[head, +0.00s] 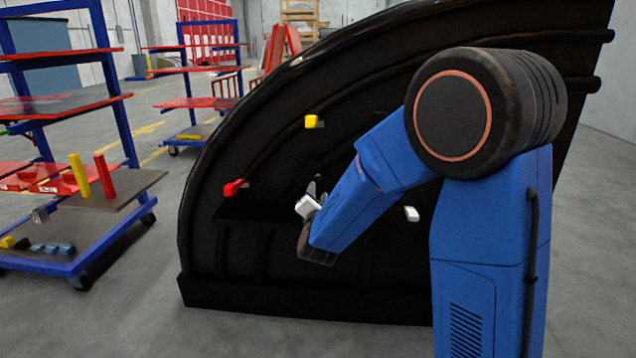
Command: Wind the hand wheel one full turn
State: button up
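A large black curved nosecone (225,255) stands in the middle of the head view, behind my arm. My blue arm reaches left across its face. My gripper (312,190) is small and dark at the arm's end, close to the nosecone's inner face. A small white piece (307,207) shows at the gripper; I cannot tell whether it is held, touched or part of the gripper. No hand wheel can be made out clearly; it may be hidden behind my arm or lost against the black surface. The fingers are too small and dark to tell open from shut.
A red piece (235,188), a yellow piece (311,121) and a white piece (411,213) show on the nosecone's face. A blue-framed cart (122,95) with red shelves stands at the left, and another cart (184,103) behind it. Grey floor between cart and nosecone is clear.

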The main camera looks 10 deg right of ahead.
aim_at(318, 178)
jog(key=x, duration=0.9)
jog(key=shift+w, duration=0.2)
jog(key=shift+c, duration=0.3)
grip_shut()
